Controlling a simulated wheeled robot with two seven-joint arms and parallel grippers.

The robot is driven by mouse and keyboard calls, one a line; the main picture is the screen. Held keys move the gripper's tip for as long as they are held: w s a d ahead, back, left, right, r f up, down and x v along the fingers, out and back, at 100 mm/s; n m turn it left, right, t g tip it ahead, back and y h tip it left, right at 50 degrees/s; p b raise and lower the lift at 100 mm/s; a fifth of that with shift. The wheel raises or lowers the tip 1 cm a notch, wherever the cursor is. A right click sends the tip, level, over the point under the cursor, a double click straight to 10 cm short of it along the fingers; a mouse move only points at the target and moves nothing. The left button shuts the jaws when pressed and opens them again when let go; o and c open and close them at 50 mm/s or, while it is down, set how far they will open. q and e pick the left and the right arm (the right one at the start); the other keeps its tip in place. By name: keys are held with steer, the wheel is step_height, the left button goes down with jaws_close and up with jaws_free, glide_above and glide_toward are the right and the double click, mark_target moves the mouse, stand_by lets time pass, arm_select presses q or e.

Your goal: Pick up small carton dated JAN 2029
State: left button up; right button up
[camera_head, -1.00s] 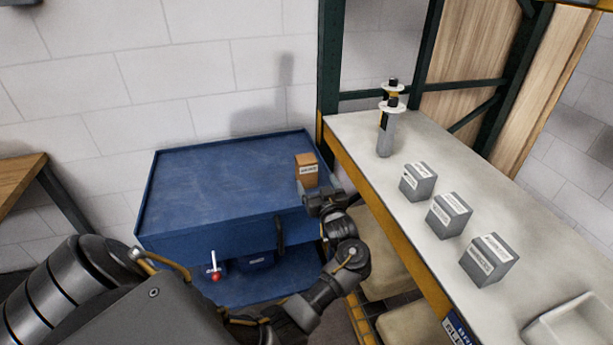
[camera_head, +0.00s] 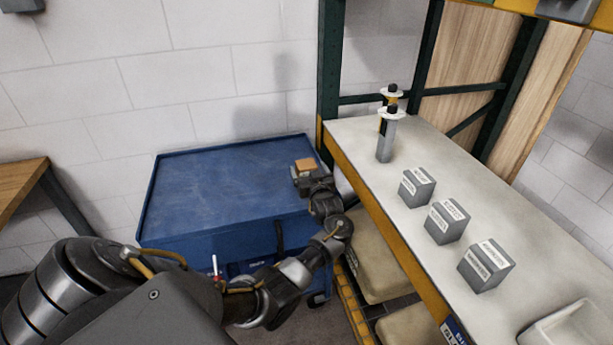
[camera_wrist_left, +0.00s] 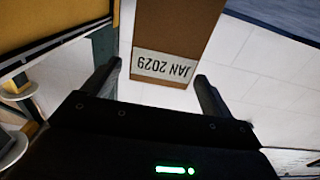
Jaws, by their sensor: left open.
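The small brown carton (camera_head: 305,166) stands on the blue cabinet top near its right edge. In the left wrist view the carton (camera_wrist_left: 176,25) fills the upper middle, and its white label reads JAN 2029, upside down. My left gripper (camera_head: 307,176) is right in front of the carton in the head view and hides its lower part. In the left wrist view the open fingers (camera_wrist_left: 158,82) stand to either side of the carton's label end, with gaps on both sides. Whether the fingers reach around the carton cannot be told. My right gripper does not show.
The blue cabinet (camera_head: 220,185) has a raised rim and a mostly bare top. To the right, a pale bench (camera_head: 400,235) holds several grey labelled boxes (camera_head: 446,220), dispenser-like cylinders (camera_head: 386,135) and a white tray (camera_head: 570,330). A green rack post (camera_head: 331,80) stands behind.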

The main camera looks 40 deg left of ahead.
arm_select(q)
steer(key=shift+w+a, duration=0.25)
steer(key=shift+a, duration=0.1)
steer(key=c, duration=1.6)
steer(key=shift+r, duration=0.55)
steer(key=s+d+r, duration=0.2)
steer(key=s+r, duration=0.2)
steer(key=s+d+r, duration=0.3)
steer(key=s+r, duration=0.1)
steer(key=s+d+r, duration=0.2)
steer(key=s+r, duration=0.2)
steer(key=shift+d, duration=0.25)
